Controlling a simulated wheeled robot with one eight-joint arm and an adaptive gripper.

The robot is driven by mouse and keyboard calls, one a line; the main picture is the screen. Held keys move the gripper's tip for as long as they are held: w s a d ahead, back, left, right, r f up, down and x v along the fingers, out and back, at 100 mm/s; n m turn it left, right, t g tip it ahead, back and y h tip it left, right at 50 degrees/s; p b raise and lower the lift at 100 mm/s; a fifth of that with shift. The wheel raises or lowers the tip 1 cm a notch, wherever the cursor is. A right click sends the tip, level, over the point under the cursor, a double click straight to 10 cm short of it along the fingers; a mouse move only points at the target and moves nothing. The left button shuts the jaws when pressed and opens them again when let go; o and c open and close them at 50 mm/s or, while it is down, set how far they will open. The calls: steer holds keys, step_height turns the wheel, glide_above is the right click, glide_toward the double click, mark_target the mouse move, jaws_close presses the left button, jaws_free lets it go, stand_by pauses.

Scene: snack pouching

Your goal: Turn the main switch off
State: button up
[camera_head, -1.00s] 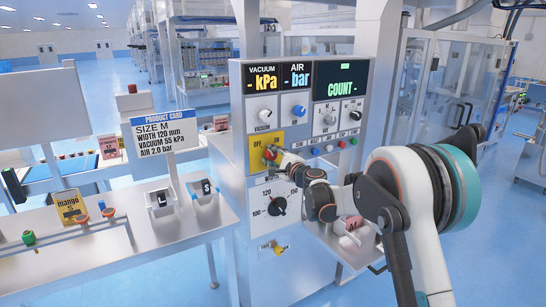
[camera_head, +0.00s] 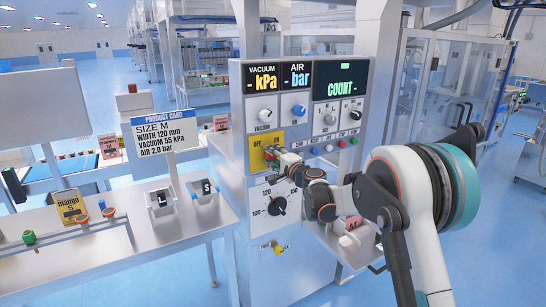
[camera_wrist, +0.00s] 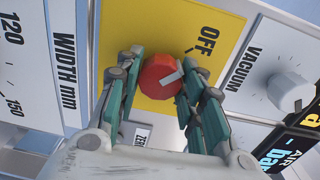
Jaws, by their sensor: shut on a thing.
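The main switch is a red knob (camera_wrist: 158,77) on a yellow plate (camera_wrist: 150,25) in the wrist view. A light grey pointer mark on the knob points up and right, toward the word OFF. My gripper (camera_wrist: 164,72) has its green-grey fingers on both sides of the knob and is shut on it.
VACUUM and AIR knobs (camera_head: 264,114) sit above the plate, a width dial (camera_head: 277,205) below it. The display (camera_head: 341,84) shows dashes. A table with a product card (camera_head: 163,133) and pouch bins (camera_head: 162,203) stands left.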

steer(key=o, duration=1.1)
steer(key=shift+c, duration=0.2)
steer(key=v, duration=1.2)
